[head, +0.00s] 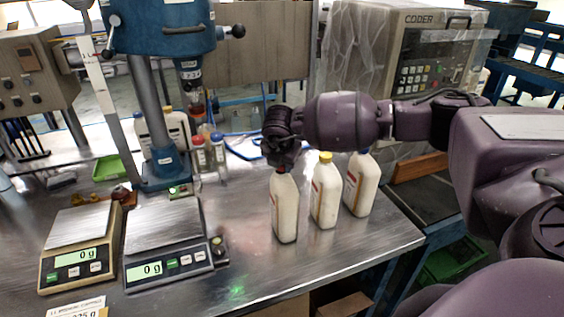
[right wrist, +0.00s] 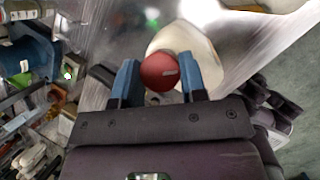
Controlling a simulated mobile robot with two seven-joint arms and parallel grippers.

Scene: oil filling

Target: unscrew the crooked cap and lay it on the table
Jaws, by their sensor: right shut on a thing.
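Three white bottles stand in a row at the right part of the metal table (head: 262,268). The left bottle (head: 285,212) is under my right gripper (head: 281,163). In the right wrist view its red cap (right wrist: 159,72) sits between the blue fingers of my right gripper (right wrist: 158,77), which is shut on it. The bottle's white body (right wrist: 204,50) shows behind the cap. The gripper mostly hides the cap in the head view, and I cannot tell whether it is tilted or still on the neck. My left gripper is out of view.
The yellow-capped bottle (head: 325,192) and another bottle (head: 360,186) stand close on the right. Two scales (head: 78,246) (head: 165,241) stand at the left, with a blue press (head: 163,168) behind. Bare table lies in front of the bottles.

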